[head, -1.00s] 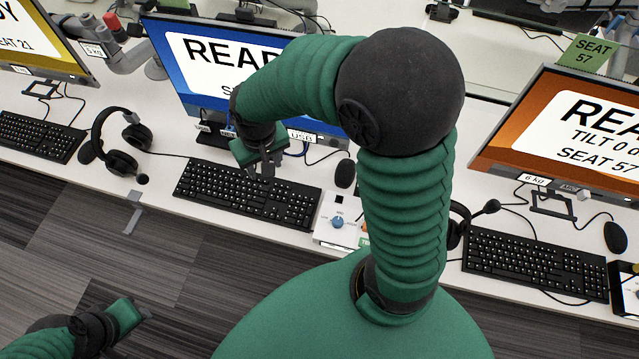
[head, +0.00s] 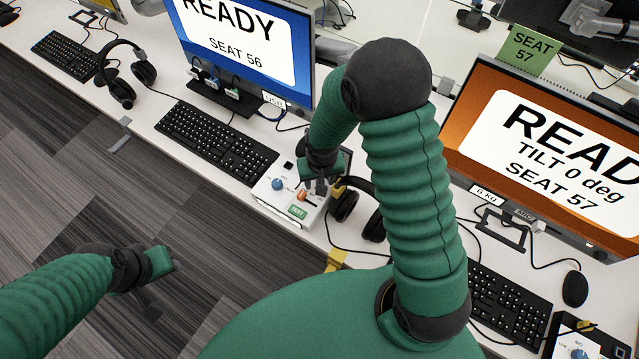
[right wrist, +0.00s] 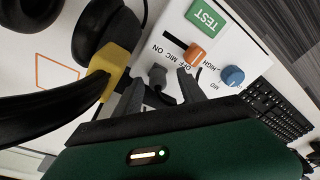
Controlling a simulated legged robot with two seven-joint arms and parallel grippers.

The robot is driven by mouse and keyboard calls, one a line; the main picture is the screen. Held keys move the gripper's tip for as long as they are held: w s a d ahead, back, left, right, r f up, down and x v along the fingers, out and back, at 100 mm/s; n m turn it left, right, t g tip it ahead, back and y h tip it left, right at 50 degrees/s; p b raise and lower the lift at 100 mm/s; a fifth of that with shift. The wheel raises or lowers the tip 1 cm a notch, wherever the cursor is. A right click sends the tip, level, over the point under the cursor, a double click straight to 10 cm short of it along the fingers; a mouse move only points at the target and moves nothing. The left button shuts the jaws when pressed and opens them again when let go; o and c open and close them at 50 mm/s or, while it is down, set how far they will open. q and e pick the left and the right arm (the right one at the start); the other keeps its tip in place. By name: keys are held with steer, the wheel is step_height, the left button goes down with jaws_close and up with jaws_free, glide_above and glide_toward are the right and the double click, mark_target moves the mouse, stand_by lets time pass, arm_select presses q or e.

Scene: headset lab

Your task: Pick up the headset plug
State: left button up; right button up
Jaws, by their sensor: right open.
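A small dark grey piece that looks like the headset plug (right wrist: 157,76) shows between my right fingers in the right wrist view, beside the white control box (right wrist: 222,50). A short dark cable seems to run from it. My right gripper (right wrist: 160,90) is open around it, and I cannot tell if either finger touches it. In the head view my right gripper (head: 318,186) is over the right end of the control box (head: 266,196); the plug is hidden there. A black headset (head: 362,207) lies just right of it. My left gripper (head: 165,262) is over the floor, its fingers unclear.
The box bears an orange slider (right wrist: 196,56), a blue knob (right wrist: 232,76) and a green TEST label (right wrist: 205,17). A yellow piece (right wrist: 101,82) is close to the right gripper. A keyboard (head: 215,140) and monitor (head: 245,45) stand left of the box.

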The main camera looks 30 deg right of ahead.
steer(key=shift+w+d+f, duration=0.1)
steer(key=shift+f, duration=0.2)
steer(key=shift+d+r, duration=0.1)
steer(key=shift+d, duration=0.05)
steer(key=shift+c, duration=1.1)
jaws_close()
